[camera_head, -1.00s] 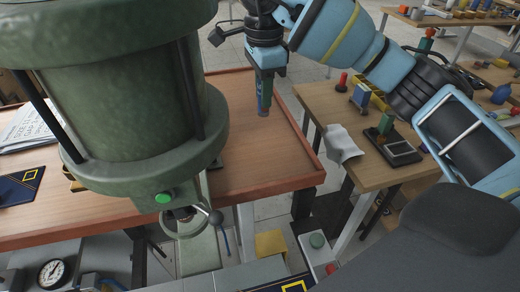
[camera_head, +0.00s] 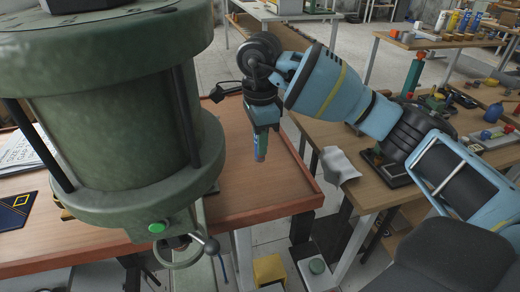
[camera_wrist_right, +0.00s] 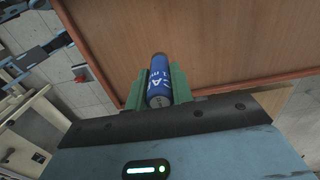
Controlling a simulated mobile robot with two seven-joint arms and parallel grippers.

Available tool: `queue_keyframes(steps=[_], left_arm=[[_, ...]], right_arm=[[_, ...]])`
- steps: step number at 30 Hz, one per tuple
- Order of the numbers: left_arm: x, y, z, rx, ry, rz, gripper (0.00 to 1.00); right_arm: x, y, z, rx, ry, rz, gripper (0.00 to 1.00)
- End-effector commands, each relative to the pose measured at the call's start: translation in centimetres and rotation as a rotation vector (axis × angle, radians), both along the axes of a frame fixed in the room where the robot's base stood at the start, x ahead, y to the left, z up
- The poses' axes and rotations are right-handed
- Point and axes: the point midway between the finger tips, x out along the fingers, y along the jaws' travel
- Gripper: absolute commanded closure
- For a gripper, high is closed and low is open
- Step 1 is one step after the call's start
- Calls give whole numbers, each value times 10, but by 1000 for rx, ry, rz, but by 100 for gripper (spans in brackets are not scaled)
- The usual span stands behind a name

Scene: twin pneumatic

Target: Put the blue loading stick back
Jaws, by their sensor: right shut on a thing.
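My right gripper (camera_head: 261,142) is shut on a blue stick (camera_head: 260,153) and points down above the right part of the wooden table. In the right wrist view, the blue cylinder (camera_wrist_right: 160,82) with white markings sits between the two green fingers (camera_wrist_right: 157,92). The stick's lower end looks clear of the tabletop in that view, but the exact height is hard to tell. My left gripper is not in view.
The wooden table (camera_head: 245,200) has a raised edge. A second wooden table (camera_head: 375,190) stands at right.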

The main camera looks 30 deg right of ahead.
Motion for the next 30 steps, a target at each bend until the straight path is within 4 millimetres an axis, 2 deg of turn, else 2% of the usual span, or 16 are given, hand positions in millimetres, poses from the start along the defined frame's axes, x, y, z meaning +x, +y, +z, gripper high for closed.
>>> queue_keyframes(steps=[6, 19, 20, 24, 30], left_arm=[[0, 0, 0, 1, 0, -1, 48], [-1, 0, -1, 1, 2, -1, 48], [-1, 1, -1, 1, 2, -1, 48], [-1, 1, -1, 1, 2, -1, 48], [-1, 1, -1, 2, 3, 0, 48]], right_arm=[[-1, 0, -28, -1, 2, 0, 95], [0, 0, -35, 0, 1, 0, 95], [0, 0, -35, 0, 1, 0, 74], [0, 0, -35, -1, 1, 0, 56], [0, 0, -34, -1, 1, 0, 55]])
